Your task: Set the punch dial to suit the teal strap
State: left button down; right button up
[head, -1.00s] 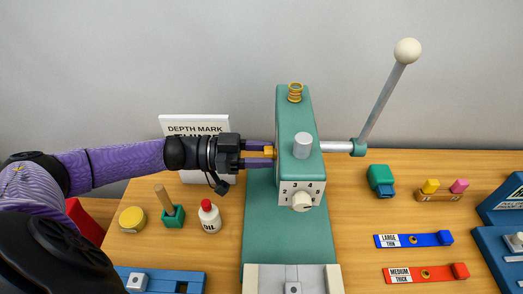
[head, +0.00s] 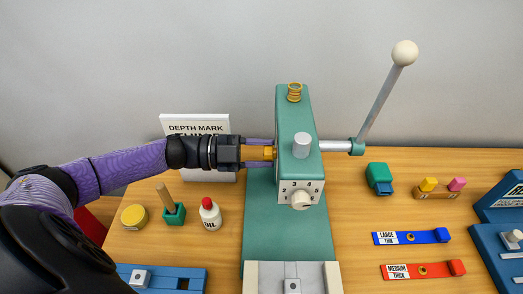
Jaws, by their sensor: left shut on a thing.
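The green punch press (head: 297,115) stands mid-table. Its white front face carries a numbered dial (head: 300,200) with a pale round knob; the pointer setting is too small to read. My left gripper (head: 271,153) is shut on an orange-yellow piece (head: 258,153) at the press's left side, apart from the front dial. No teal strap can be made out. A blue strap (head: 400,238) labelled LARGE THIN and a red strap (head: 425,271) labelled MEDIUM THICK lie at the right. My right gripper is out of view.
A DEPTH MARK sign (head: 196,122) stands behind my left gripper, partly hidden. A lever (head: 385,95) rises right of the press. An oil bottle (head: 210,214), a green block with a wooden handle (head: 174,213) and a yellow tin (head: 134,217) stand left. Blue fixtures (head: 505,240) are at the right edge.

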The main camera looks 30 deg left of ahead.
pick_arm(q)
jog(key=shift+m, duration=0.4)
jog(key=shift+c, duration=1.4)
grip_release()
jog(key=v, duration=1)
